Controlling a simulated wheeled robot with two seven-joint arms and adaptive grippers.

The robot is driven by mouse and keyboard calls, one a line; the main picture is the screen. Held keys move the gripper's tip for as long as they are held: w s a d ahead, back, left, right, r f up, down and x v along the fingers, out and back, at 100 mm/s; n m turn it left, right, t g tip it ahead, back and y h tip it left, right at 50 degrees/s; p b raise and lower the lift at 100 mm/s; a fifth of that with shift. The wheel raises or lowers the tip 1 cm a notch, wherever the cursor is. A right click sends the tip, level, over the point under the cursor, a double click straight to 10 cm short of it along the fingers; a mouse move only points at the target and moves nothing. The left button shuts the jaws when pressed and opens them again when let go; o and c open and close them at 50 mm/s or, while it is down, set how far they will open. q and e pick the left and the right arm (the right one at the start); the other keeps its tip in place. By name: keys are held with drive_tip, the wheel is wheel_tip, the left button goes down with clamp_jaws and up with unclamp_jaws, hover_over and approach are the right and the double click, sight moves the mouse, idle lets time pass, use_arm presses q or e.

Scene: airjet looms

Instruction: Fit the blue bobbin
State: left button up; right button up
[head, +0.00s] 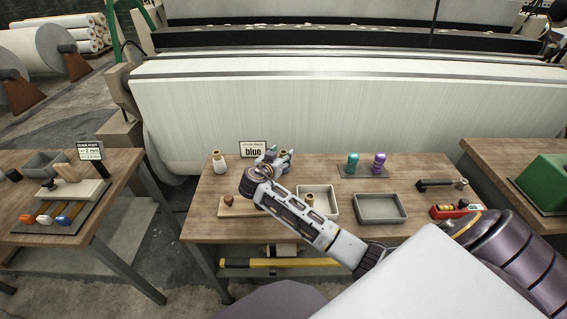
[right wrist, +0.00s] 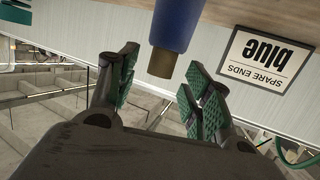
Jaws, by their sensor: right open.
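The blue bobbin (right wrist: 181,24) shows in the right wrist view, a blue body with a brown end that reaches to the gap between my fingertips. My right gripper (right wrist: 161,60) is open, with a green-padded finger on each side of that end and gaps visible. In the head view my right gripper (head: 277,158) is over the back of the middle table, beside the "SPARE ENDS blue" sign (head: 253,150), and hides most of the bobbin. The sign also shows upside down in the right wrist view (right wrist: 265,60). My left gripper is out of view.
On the table (head: 205,222) are a pale bobbin (head: 219,162), a wooden block (head: 235,211), a light tray (head: 330,207), an empty grey tray (head: 381,209), teal (head: 352,163) and purple (head: 379,163) bobbins and a red box (head: 449,211). The white loom roll (head: 350,110) stands close behind.

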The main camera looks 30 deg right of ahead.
drive_tip(key=shift+x, duration=0.8)
clamp_jaws()
